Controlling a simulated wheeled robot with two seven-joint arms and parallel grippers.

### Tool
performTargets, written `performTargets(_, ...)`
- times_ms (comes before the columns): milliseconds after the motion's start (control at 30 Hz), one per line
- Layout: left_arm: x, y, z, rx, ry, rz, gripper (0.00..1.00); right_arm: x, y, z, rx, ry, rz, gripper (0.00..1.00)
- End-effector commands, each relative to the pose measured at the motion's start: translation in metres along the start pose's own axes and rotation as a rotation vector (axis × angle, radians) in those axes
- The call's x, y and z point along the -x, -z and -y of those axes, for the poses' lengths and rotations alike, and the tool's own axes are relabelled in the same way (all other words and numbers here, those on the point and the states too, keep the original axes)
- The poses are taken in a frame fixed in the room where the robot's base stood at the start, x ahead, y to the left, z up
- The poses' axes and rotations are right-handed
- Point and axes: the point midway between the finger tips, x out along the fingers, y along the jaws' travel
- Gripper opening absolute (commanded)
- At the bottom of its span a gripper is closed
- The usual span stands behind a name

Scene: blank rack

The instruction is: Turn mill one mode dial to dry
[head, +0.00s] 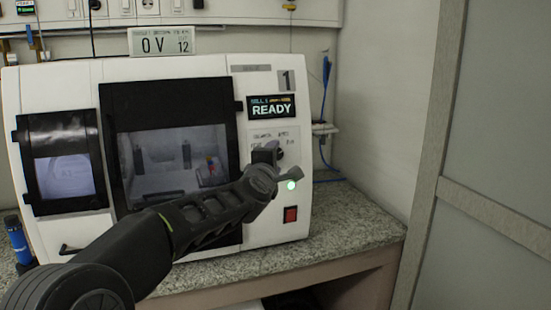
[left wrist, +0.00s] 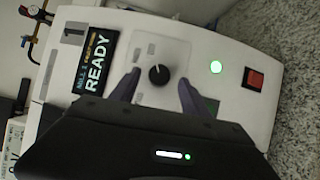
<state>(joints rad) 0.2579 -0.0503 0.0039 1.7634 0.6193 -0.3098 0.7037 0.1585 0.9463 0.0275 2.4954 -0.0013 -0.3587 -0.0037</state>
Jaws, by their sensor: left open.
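Mill one (head: 60,92) is the white machine on the counter, marked "1", with a screen (head: 271,107) reading "MILL 1" and "READY". Its mode dial (left wrist: 158,75) is a small round black knob on a pale label panel, with a white pointer mark. My left gripper (head: 277,160) is in front of this panel, and its arm crosses the mill's front. In the left wrist view the open fingers (left wrist: 158,80) stand one on each side of the dial, with gaps showing between them and the knob. In the head view the gripper partly hides the dial. The printed mode words are too blurred to read.
Beside the dial are a lit green button (left wrist: 215,67) and a red switch (head: 290,214). A small display box (head: 161,41) sits on top of the mill. A blue bottle (head: 18,240) stands at left. The granite counter (head: 350,225) is clear at right.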

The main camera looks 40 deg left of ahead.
Motion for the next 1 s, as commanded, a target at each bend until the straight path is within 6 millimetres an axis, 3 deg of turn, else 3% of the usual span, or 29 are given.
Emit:
performTargets(200, 0.037, 0.0, 0.0, 0.0, -0.001, 0.002, 0.54, -0.001, 0.0, 0.0, 0.0, 0.0, 0.0, 0.36)
performTargets(400, 0.059, 0.0, -0.001, -0.001, -0.002, 0.001, 0.54, 0.0, 0.0, 0.0, 0.0, 0.0, 0.0, 0.36)
performTargets(1000, 0.061, 0.0, 0.0, -0.004, 0.0, 0.001, 0.54, 0.0, 0.0, 0.0, 0.0, 0.0, 0.0, 0.36)
